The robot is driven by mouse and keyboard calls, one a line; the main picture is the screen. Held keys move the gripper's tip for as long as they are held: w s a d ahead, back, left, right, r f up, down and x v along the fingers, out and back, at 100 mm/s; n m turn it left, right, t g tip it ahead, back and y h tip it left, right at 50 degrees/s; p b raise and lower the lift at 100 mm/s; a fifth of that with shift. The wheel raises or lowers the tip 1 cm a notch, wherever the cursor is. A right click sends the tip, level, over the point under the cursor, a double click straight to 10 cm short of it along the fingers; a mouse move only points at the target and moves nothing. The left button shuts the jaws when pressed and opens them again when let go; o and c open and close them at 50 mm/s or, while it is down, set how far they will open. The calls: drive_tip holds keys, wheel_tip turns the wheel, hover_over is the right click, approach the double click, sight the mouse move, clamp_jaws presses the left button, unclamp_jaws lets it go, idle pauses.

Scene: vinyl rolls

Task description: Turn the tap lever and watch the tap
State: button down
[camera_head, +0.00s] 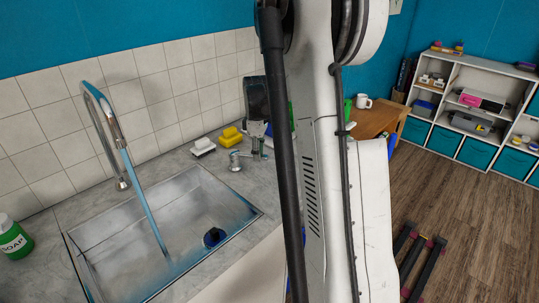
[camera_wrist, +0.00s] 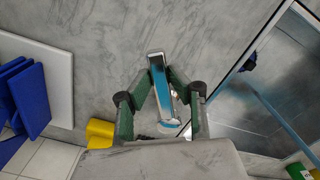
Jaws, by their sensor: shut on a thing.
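The tap (camera_head: 99,120) is a tall chrome gooseneck behind the sink (camera_head: 130,222). A blue-tinted stream of water (camera_head: 143,200) runs from its spout into the basin; part of it also shows in the wrist view (camera_wrist: 283,118). The tap lever (camera_wrist: 161,92) is a chrome bar between my fingers in the wrist view. Its round chrome base (camera_head: 235,161) stands on the counter right of the sink. My gripper (camera_wrist: 168,90) is shut on the lever, with a green-padded finger on each side. In the head view my arm partly hides the gripper.
A yellow sponge (camera_head: 232,137) and a white brush-like item (camera_head: 203,146) lie near the wall, close to the lever. A green soap bottle (camera_head: 15,240) stands at the left. A blue-black round item (camera_head: 214,237) lies in the sink. Blue pieces (camera_wrist: 32,101) are left of my gripper.

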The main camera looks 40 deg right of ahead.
idle(0.3)
drive_tip(key=c, duration=1.6)
unclamp_jaws()
drive_tip(key=shift+r, duration=0.1)
wheel_tip(320, 180, up, 12)
drive_tip(key=shift+f, duration=0.1)
